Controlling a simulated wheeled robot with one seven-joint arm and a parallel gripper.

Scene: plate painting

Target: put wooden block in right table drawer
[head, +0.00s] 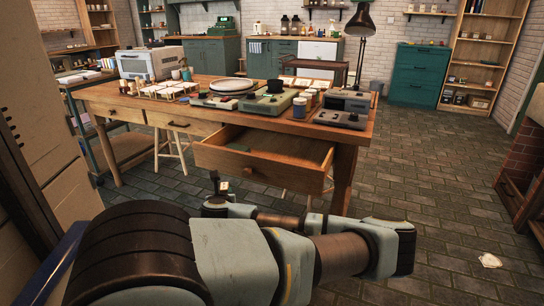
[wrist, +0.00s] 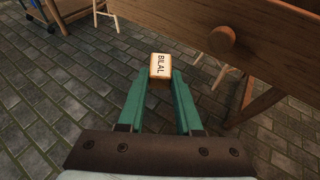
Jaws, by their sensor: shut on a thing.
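A small wooden block (wrist: 160,66) with the dark letters "BILAL" on it sits between the green fingertips of my gripper (wrist: 160,78) in the wrist view. My gripper is shut on it and holds it above the stone floor. In the head view my arm is low, in front of the drawer, and the block is small there (head: 224,186).
The wooden table (head: 345,137) carries plates, jars, small trays and a black lamp (head: 360,20). Its left drawer (head: 181,124) is closed. A stool (head: 168,150) stands under the table. The floor to the right is mostly clear, with a white scrap (head: 489,260).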

